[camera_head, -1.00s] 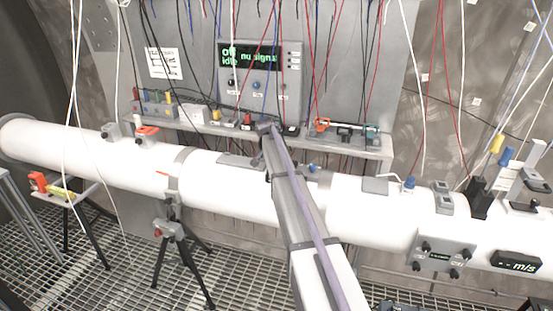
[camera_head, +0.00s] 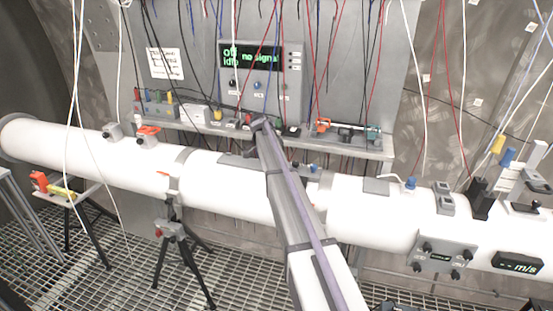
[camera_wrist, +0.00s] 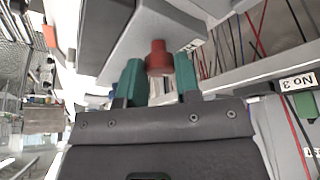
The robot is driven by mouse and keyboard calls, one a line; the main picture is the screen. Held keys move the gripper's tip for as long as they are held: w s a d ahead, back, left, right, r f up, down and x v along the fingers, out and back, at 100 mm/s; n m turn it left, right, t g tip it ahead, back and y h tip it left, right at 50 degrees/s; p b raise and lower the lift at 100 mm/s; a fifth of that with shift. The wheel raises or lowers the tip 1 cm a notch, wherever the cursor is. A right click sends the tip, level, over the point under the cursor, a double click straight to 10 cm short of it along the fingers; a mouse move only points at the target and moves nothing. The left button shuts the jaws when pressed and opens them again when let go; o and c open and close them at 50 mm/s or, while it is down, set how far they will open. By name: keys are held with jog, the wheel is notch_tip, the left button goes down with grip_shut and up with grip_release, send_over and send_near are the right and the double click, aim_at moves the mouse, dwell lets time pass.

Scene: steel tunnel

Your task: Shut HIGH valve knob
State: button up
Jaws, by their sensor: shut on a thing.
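In the wrist view, a red knob (camera_wrist: 158,57) stands out from a grey box-shaped body (camera_wrist: 150,28). My gripper (camera_wrist: 159,80) has green fingertips on either side of the knob and is shut on it. In the head view, my gripper end (camera_head: 258,124) is at the grey shelf below the display panel; the small red knob (camera_head: 247,120) shows beside it. No HIGH label can be read in either view.
The grey shelf (camera_head: 375,150) carries several boxes and coloured connectors. The white pipe (camera_head: 235,180) runs in front of it, under my arm. Loose cables hang from above. A label reading No 3 (camera_wrist: 297,82) is at the wrist view's right.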

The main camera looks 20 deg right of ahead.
dwell(0.3)
jog(key=o, duration=0.9)
jog(key=p+v, duration=1)
jog(key=v, duration=0.1)
jog(key=shift+f, duration=0.15)
